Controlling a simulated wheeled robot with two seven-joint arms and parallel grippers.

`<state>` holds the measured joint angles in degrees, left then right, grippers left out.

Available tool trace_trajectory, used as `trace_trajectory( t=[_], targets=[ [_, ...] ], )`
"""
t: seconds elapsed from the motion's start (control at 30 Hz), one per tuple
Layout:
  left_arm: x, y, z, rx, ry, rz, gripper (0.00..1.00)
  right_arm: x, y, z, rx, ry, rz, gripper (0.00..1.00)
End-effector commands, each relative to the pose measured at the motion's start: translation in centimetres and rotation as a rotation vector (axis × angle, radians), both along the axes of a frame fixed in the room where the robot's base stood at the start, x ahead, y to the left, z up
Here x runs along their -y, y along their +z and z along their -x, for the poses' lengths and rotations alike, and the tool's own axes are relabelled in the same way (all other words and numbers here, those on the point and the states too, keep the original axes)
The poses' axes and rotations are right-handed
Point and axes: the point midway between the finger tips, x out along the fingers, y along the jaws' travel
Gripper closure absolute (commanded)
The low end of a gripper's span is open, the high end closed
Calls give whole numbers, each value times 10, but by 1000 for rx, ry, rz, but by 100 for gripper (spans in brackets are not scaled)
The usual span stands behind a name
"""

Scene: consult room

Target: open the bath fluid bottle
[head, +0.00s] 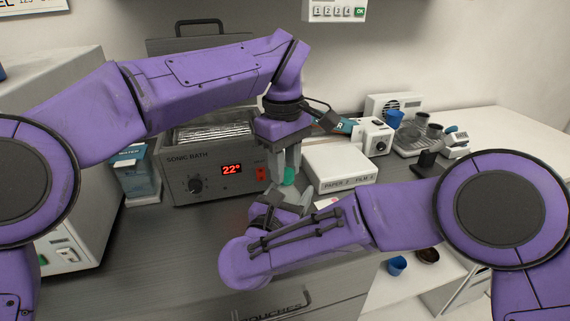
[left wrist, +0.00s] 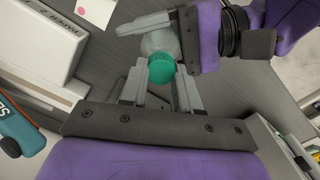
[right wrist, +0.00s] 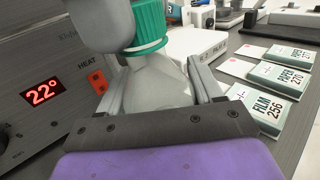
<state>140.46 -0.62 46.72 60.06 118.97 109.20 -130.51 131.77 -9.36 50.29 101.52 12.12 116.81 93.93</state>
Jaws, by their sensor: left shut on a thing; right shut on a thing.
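The bath fluid bottle is a pale, see-through bottle with a green cap (head: 289,176), in front of the sonic bath. My left gripper (head: 287,168) reaches down from above and is shut on the cap. The left wrist view shows the cap (left wrist: 161,68) between its two fingers. My right gripper (head: 282,199) is shut on the bottle body (right wrist: 157,88), which stands between its fingers in the right wrist view. The cap (right wrist: 150,22) sits at the top of the bottle there; I cannot tell whether it is loose. My grippers hide most of the bottle in the head view.
The sonic bath (head: 190,187), reading 22°, stands behind left, a water carton (head: 138,178) beside it. A white paper and film box (head: 340,170) is close on the right. Film and paper packets (right wrist: 262,107) lie beyond. The dark counter front (head: 130,250) is clear.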

Motion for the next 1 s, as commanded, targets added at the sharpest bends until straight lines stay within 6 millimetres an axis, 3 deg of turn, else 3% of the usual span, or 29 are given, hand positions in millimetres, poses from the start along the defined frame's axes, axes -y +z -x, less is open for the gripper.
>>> trace_trajectory(
  t=[0.17, 1.0],
  targets=[
    [-1, 1, 0, -7, 424, 0, 100, -3, 0, 1, -1, 8, 3, 100],
    [4, 2, 5, -64, 3051, -27, 100, -3, -1, 2, -1, 10, 3, 100]
  ],
)
